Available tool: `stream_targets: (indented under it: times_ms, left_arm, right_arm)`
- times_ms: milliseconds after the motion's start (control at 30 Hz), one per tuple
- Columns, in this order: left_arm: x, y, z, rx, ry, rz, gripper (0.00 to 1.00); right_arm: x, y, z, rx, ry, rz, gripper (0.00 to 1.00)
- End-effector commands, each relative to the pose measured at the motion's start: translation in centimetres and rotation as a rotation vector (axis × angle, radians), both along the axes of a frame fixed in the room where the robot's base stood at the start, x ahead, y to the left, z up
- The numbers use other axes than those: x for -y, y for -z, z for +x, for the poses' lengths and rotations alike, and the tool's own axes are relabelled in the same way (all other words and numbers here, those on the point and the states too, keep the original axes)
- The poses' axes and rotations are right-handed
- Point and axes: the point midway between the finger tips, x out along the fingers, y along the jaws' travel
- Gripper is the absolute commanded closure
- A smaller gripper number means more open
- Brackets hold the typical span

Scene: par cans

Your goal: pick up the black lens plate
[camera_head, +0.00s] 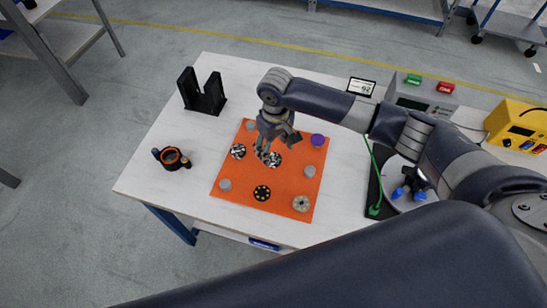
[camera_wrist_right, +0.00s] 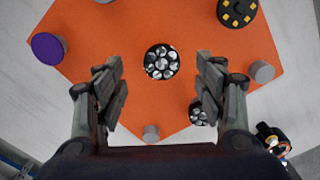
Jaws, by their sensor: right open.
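Two black round plates with clear, shiny lenses lie on the orange mat (camera_head: 233,178). One lens plate (camera_head: 274,160) is near the mat's middle, partly behind my right gripper (camera_head: 265,153). The other lens plate (camera_head: 238,151) is at the mat's left edge. My right gripper is open and points down over the middle plate. In the wrist view the middle lens plate (camera_wrist_right: 162,61) shows between the two spread fingers (camera_wrist_right: 160,76), and no finger seems to touch it. The second lens plate (camera_wrist_right: 198,113) is partly hidden by a finger there. My left gripper is out of view.
The mat also holds a black disc with yellow dots (camera_head: 262,193), a pale round plate (camera_head: 301,204), a purple disc (camera_head: 318,140) and several grey cylinders. A black bracket (camera_head: 202,93) and a black-orange ring fixture (camera_head: 172,158) stand left of the mat on the white table (camera_head: 150,180).

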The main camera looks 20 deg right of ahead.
Motion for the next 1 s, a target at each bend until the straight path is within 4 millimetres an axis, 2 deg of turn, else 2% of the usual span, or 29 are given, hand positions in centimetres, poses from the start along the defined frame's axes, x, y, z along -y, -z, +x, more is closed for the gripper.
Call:
stream_targets:
  times_ms: [167, 300, 433, 600, 633, 800, 1000]
  left_arm:
    - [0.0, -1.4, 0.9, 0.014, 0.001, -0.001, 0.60]
    - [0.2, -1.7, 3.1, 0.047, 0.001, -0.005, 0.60]
    - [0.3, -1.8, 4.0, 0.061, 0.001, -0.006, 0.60]
    - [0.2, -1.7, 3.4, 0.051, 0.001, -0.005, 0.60]
    - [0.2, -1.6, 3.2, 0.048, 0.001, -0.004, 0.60]
    - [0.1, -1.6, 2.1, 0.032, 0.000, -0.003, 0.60]
    - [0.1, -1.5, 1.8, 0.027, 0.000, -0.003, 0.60]
  right_arm:
    - [-0.3, 2.3, -0.3, -0.006, 0.000, -0.002, 0.36]
    - [-0.3, 4.3, -0.3, -0.005, 0.001, -0.002, 0.36]
    - [-0.3, 4.9, -0.2, -0.001, 0.000, -0.002, 0.36]
    - [-0.3, 4.9, -0.2, -0.001, -0.001, -0.002, 0.36]
    - [-0.3, 4.9, -0.2, -0.002, -0.001, -0.001, 0.40]
    - [-0.3, 4.9, -0.2, -0.002, -0.001, -0.001, 0.76]
    - [-0.3, 4.9, -0.2, -0.001, 0.000, 0.000, 0.76]
